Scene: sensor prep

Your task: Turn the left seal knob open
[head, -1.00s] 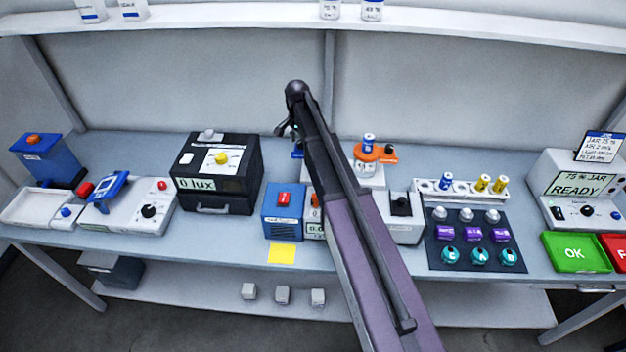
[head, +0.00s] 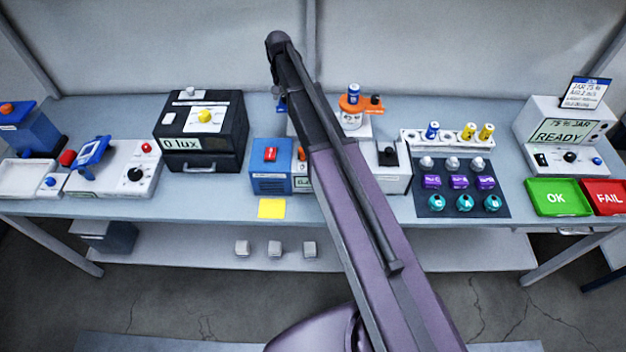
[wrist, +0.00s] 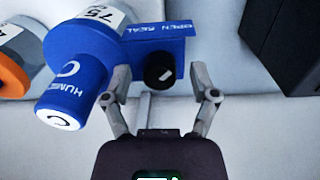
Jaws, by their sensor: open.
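In the wrist view, the left seal knob (wrist: 158,72) is a round black knob with a white mark. My gripper (wrist: 161,68) is open, with one finger on each side of the knob and gaps between. In the head view my arm hides most of this fixture; only a bit of blue (head: 281,104) shows. The right fixture (head: 352,103) has an orange collar and a dark knob.
A blue box with a red switch (head: 270,179) and a black lux box (head: 203,150) stand to the left. A grey unit with a black switch (head: 394,177) stands to the right. In the wrist view a dark block (wrist: 285,35) lies at upper right.

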